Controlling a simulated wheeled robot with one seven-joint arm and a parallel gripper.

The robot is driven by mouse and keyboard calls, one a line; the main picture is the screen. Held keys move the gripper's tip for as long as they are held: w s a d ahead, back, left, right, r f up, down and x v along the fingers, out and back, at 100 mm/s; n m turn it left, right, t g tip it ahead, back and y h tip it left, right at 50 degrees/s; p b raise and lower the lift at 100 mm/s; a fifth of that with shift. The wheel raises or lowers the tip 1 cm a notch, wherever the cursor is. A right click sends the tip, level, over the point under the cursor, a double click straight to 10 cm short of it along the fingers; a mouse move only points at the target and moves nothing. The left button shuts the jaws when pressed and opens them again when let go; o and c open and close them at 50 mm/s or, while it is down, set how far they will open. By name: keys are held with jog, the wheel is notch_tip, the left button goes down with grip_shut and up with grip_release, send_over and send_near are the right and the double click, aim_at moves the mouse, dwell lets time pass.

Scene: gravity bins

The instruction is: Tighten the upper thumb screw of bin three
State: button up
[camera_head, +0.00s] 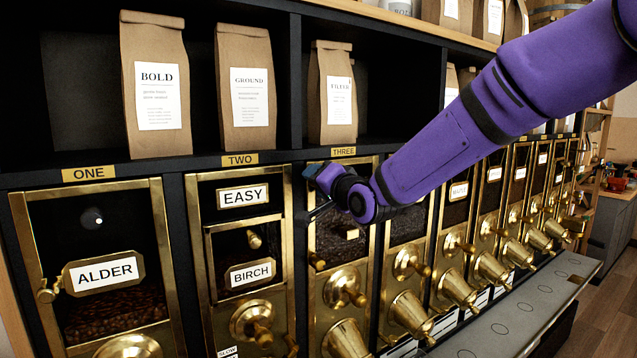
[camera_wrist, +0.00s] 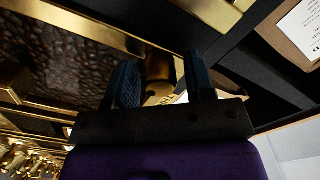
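Bin three (camera_head: 375,300) is a brass-framed bin with dark beans behind its window, under the yellow THREE label (camera_head: 343,152). My gripper (camera_head: 312,190) is at the upper left of its front. In the wrist view, my gripper's two dark blue fingers (camera_wrist: 163,85) stand apart, one on each side of a brass knob (camera_wrist: 158,72), seemingly the upper thumb screw. A narrow dark gap seems to show beside the knob; firm contact is not visible. A lower brass thumb screw (camera_head: 316,262) shows on the left frame edge.
Bin two (camera_head: 196,215) with EASY and BIRCH plates is close on the left. A brass dial (camera_head: 344,287) and spout (camera_head: 343,338) project below my gripper. Paper bags (camera_head: 330,95) stand on the shelf above. More bins with projecting spouts (camera_head: 411,314) run right.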

jog(key=shift+v, duration=2.5)
jog(key=shift+d, duration=0.1)
jog(key=s+d+n+g+h, duration=0.15)
jog(key=s+d+h, duration=0.25)
jog(key=s+d, duration=0.4)
jog(key=s+d+n+g+h, duration=0.15)
jog(key=s+d+h, duration=0.3)
jog(key=d, duration=0.65)
jog(key=s+d+f+g, duration=0.1)
jog(key=s+d+g, duration=0.1)
jog(key=s, duration=0.5)
jog(key=s+d+f+g+h, duration=0.1)
jog(key=s+d, duration=0.3)
jog(key=s, duration=0.4)
jog(key=s+d+f+g, duration=0.3)
jog(key=s+d, duration=0.1)
jog(key=s, duration=0.3)
jog(key=shift+s+n+g, duration=0.15)
jog(key=shift+n+g, duration=0.15)
jog(key=shift+g, duration=0.1)
